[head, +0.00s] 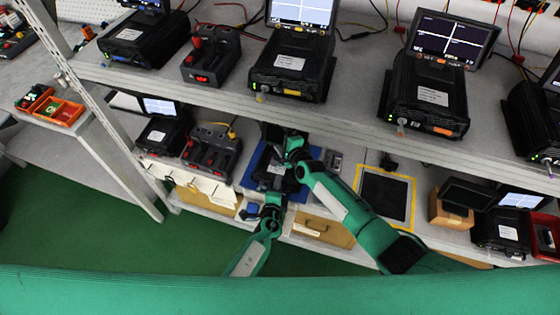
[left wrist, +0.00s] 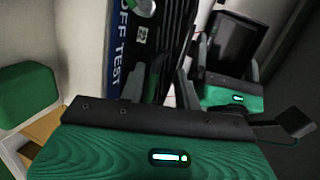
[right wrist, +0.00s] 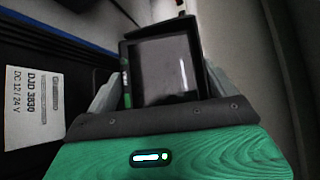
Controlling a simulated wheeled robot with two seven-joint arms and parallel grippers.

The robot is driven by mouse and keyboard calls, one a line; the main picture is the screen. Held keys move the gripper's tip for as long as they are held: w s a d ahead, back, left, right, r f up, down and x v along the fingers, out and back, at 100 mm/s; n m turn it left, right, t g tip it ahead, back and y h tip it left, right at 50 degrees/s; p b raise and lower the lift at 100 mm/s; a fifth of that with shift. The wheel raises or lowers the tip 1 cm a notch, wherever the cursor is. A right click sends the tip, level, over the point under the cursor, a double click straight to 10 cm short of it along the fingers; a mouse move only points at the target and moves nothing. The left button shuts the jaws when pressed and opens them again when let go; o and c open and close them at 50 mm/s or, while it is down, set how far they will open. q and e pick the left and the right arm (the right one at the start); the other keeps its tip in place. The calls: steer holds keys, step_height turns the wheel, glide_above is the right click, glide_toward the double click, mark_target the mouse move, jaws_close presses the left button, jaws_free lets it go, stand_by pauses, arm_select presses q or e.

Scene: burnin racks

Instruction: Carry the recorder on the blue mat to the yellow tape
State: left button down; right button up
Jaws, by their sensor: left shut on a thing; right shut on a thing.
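The recorder (head: 272,168), a black ribbed box with a white label, is over the blue mat (head: 247,177) on the lower shelf. My left gripper (head: 271,199) is shut on its near side; the ribbed case (left wrist: 172,45) shows between the fingers in the left wrist view. My right gripper (head: 291,157) is shut on the recorder at its dark screen (right wrist: 160,70), with the labelled case (right wrist: 35,105) to the left. The arms partly hide the recorder, and I cannot tell whether it touches the mat. The yellow tape (head: 412,200) outlines a dark, empty square to the right.
The upper shelf (head: 350,115) with several recorders overhangs the back. A charger (head: 211,150) stands left of the mat, and a small grey item (head: 334,160) lies between mat and tape. A cardboard box (head: 445,210) and another recorder (head: 500,232) stand right of the tape.

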arm_select(q)
steer(key=shift+w+r, duration=0.3)
steer(key=shift+r, duration=0.05)
arm_select(e)
steer(key=shift+w+a+r, duration=0.1)
steer(key=shift+r, duration=0.05)
